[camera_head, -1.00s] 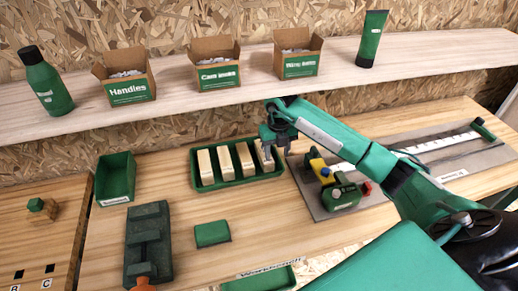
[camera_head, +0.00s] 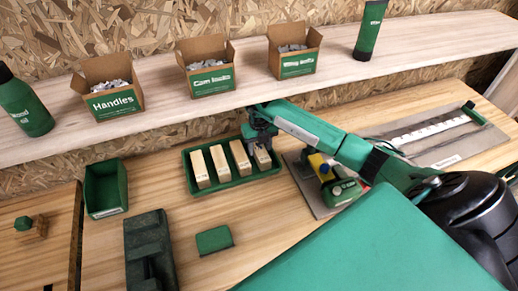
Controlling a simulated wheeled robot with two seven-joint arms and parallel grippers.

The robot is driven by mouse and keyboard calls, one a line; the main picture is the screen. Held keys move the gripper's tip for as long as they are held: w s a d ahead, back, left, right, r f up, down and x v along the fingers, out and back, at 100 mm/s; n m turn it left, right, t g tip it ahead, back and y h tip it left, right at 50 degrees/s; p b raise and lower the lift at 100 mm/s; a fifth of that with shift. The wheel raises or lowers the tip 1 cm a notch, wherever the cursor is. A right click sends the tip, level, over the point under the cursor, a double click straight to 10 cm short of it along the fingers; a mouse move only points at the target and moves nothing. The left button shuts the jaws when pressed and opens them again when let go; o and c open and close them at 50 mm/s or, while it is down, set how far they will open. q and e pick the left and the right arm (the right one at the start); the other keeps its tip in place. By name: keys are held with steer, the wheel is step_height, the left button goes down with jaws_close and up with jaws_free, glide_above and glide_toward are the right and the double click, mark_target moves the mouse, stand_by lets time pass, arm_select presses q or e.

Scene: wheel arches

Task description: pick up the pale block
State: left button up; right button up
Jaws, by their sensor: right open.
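Several pale blocks stand in a row in a green tray (camera_head: 233,184) on the workbench. The rightmost pale block (camera_head: 263,160) is directly under my right gripper (camera_head: 263,146), which covers its upper end. The other pale blocks, such as the leftmost (camera_head: 200,170) and the middle ones (camera_head: 220,164), are uncovered. My right gripper is open, with its fingers at or just above the top of the rightmost block; I cannot tell whether they touch it. My left gripper is not in view.
A shelf (camera_head: 180,121) with cartons runs behind the tray. A tool with yellow and green parts (camera_head: 338,187) lies right of it, beside my right forearm. A green bin (camera_head: 106,188) stands left. A small green block (camera_head: 214,240) lies in front, with bare wood around it.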

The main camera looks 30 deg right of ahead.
steer(key=shift+f, duration=1.25)
steer(key=c, duration=0.8)
steer(key=shift+o, duration=0.2)
